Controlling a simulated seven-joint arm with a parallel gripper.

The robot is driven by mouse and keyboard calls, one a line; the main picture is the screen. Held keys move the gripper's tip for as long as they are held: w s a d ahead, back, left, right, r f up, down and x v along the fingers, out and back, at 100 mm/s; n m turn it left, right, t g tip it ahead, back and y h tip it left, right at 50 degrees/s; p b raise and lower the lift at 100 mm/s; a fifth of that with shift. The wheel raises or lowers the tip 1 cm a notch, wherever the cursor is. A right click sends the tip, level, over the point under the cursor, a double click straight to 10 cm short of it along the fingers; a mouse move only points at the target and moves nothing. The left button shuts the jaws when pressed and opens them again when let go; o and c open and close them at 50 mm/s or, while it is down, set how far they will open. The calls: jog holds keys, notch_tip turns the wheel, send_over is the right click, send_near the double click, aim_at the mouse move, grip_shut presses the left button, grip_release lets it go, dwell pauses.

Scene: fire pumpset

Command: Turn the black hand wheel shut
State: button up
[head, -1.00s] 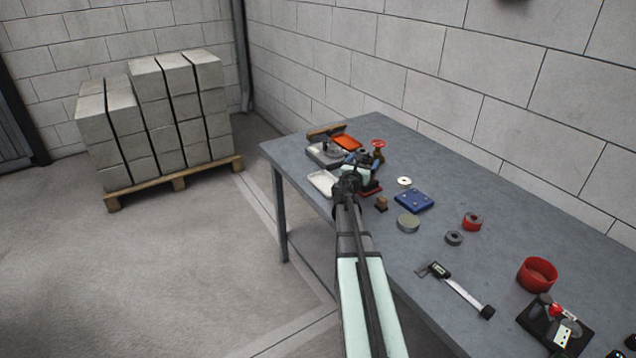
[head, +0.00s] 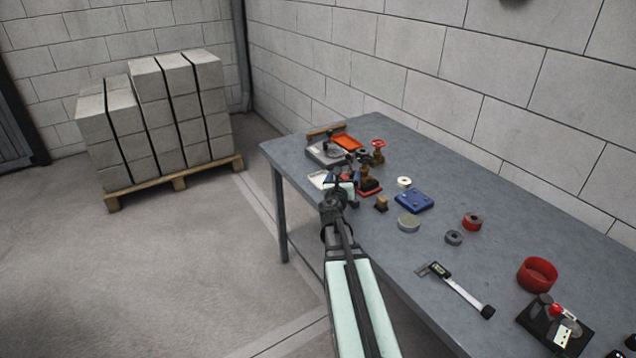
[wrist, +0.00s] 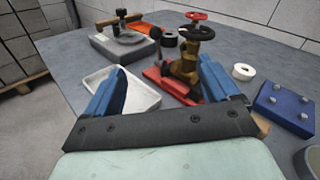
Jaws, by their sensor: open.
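The black hand wheel (wrist: 191,33) sits on top of a brass valve (wrist: 184,65) standing upright on a red base (wrist: 168,87). In the head view the red base (head: 370,187) shows just right of my gripper. My gripper (wrist: 162,68) is open and empty, its two blue jaws wide apart. In the wrist view the valve stands beyond the jaws, nearer the right jaw, which overlaps the edge of its base. In the head view my gripper (head: 341,182) is over the table's near-left edge and partly hides the things behind it.
A second valve with a red hand wheel (wrist: 196,16) stands behind the black one. A white tray (wrist: 135,92) lies to the left, a grey box with a wooden-handled clamp (wrist: 125,42) behind it. A blue block (wrist: 283,108) and white ring (wrist: 243,72) lie right.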

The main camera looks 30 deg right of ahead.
jog(key=w+a+n+t+y, duration=0.1)
jog(key=a, duration=0.1)
jog(key=w+a+n+t+y, duration=0.1)
jog(key=a+n+y, duration=0.1)
jog(key=w+a+f+n+y, duration=0.1)
jog(key=a+y, duration=0.1)
jog(key=shift+a+t, duration=0.35)
jog(key=shift+t, duration=0.05)
jog(key=shift+a+r+n+t+y, duration=0.15)
jog(key=shift+a+n+t+y, duration=0.35)
jog(key=shift+y, duration=0.4)
jog(key=shift+s+a+r+y, duration=0.1)
jog(key=shift+a+r+y, duration=0.15)
jog(key=shift+a+y, duration=0.05)
